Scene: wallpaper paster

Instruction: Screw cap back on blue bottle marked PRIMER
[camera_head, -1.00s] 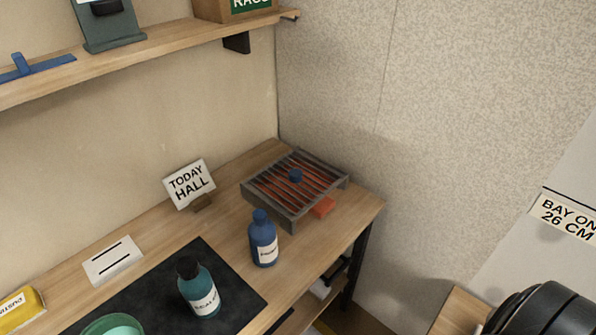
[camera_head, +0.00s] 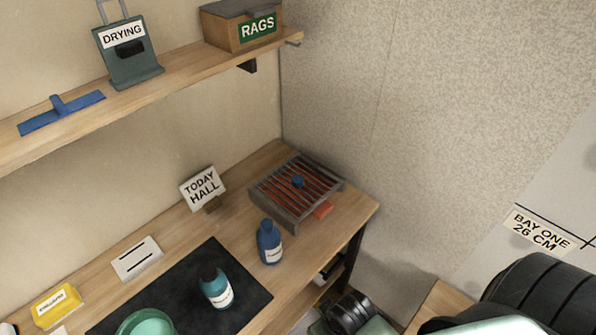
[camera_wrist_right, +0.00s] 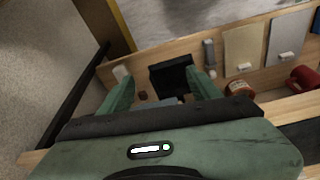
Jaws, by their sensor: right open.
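The blue bottle (camera_head: 270,245) stands upright on the wooden bench, just right of the dark mat; its white label is too small to read surely. A small blue cap-like piece (camera_head: 298,181) sits on the red-barred grille rack (camera_head: 285,205) behind the bottle. The bottle's narrow top is too small to tell its state. My right gripper (camera_wrist_right: 162,90) is open, with its two green fingers apart and nothing seen held between them. In the head view my right arm is at the lower right, away from the bottle. My left gripper is not in view.
A TODAY HALL sign (camera_head: 201,187) stands behind. An orange-red block (camera_head: 323,210) lies beside the rack. A shelf (camera_head: 185,75) overhangs the bench's back.

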